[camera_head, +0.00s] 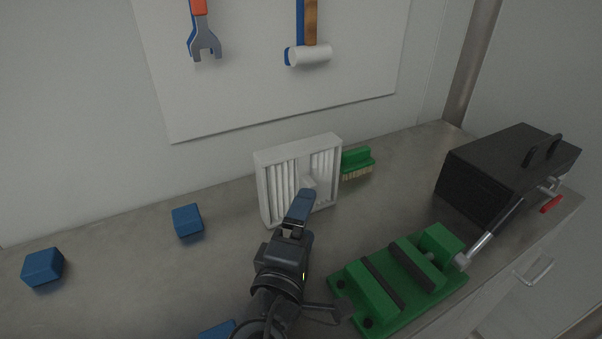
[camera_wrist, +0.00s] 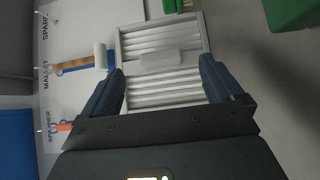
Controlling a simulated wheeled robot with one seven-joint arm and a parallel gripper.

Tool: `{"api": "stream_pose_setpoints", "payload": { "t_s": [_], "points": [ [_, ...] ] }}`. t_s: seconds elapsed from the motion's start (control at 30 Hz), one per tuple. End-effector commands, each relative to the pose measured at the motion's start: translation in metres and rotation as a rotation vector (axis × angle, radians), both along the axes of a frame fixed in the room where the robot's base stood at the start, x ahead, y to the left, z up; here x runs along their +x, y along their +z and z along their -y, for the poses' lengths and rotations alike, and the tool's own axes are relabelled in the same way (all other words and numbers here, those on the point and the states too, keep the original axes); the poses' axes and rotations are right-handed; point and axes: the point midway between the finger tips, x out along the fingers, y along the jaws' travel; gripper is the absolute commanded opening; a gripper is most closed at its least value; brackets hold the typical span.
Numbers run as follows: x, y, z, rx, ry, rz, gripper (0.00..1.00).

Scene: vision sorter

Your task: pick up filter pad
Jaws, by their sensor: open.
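The filter pad (camera_head: 268,190) is a white square frame with pleated ribs, standing upright on the grey bench near the back wall. In the wrist view the filter pad (camera_wrist: 188,31) lies straight ahead, with a pale raised bar across its middle. My gripper (camera_head: 303,199) is in front of the filter pad and covers part of its lower front. In the wrist view my gripper (camera_wrist: 164,85) is open, with one finger toward each side of the pad's near part. I cannot tell whether the fingers touch it.
A green brush (camera_head: 357,160) stands right behind the pad. A green vise (camera_head: 400,280) and a black toolbox (camera_head: 490,170) occupy the right. Blue blocks (camera_head: 187,220) (camera_head: 43,266) lie on the left. A pegboard panel (camera_head: 250,90) with a wrench and mallet hangs behind.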

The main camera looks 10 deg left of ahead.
Motion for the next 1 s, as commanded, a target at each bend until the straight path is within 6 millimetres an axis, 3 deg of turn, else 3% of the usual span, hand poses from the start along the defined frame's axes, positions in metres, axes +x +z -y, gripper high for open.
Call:
{"api": "stream_pose_setpoints", "payload": {
  "t_s": [0.53, 0.83, 1.0],
  "points": [
    [0.064, 0.001, 0.008, 0.001, -0.001, -0.001, 0.94],
    [0.068, 0.0, 0.009, 0.001, 0.0, -0.001, 0.94],
    [0.068, 0.0, 0.009, 0.001, 0.0, -0.001, 0.77]
  ]
}}
